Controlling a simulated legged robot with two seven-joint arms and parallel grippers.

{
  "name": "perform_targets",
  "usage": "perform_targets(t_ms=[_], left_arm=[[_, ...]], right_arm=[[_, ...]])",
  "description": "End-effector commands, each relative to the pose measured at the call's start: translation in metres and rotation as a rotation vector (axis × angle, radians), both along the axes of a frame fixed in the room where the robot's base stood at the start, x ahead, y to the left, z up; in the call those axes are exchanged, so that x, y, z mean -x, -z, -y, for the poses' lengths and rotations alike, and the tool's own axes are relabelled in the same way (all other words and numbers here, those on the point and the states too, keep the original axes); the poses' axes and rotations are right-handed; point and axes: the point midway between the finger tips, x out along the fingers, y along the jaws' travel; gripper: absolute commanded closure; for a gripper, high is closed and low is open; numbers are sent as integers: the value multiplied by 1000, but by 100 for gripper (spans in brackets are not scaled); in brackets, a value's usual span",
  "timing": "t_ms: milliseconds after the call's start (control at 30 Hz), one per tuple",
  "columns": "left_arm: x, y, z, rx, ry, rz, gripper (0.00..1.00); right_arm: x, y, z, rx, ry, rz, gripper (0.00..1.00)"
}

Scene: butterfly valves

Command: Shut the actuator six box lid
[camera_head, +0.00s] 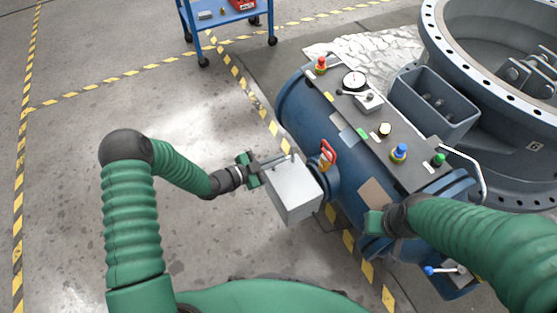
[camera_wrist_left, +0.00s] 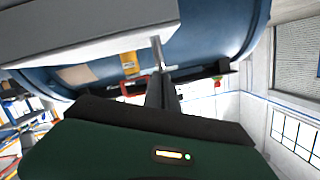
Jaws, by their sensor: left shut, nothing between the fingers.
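The grey box (camera_head: 294,187) sits against the side of the blue cylindrical actuator (camera_head: 345,180). Its pale top face looks flat, and I cannot tell whether a lid stands slightly open. My left gripper (camera_head: 284,160) is shut and empty, with its fingers at the box's far-left upper edge. In the left wrist view the shut fingers (camera_wrist_left: 161,92) point at a thin metal pin (camera_wrist_left: 158,53) beside the box's grey wall (camera_wrist_left: 85,35); contact is unclear. My right gripper (camera_head: 375,222) is in front of the actuator's near end, its fingers hidden.
A red-orange handle (camera_head: 327,154) stands on the actuator close beside the box. The top panel (camera_head: 376,128) carries a gauge, buttons and a lever. A large flanged valve (camera_head: 480,90) is at right. A blue cart (camera_head: 225,15) stands behind. Floor at left is clear.

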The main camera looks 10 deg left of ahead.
Motion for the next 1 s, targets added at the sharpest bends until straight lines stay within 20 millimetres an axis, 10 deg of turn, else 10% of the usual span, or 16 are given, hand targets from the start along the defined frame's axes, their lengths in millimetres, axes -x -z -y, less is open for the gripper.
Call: perform_targets(t_ms=[1000], left_arm=[[-7, -9, -1, -12, -9, -9, 100]], right_arm=[[0, -11, 0, 0, 0, 0, 100]])
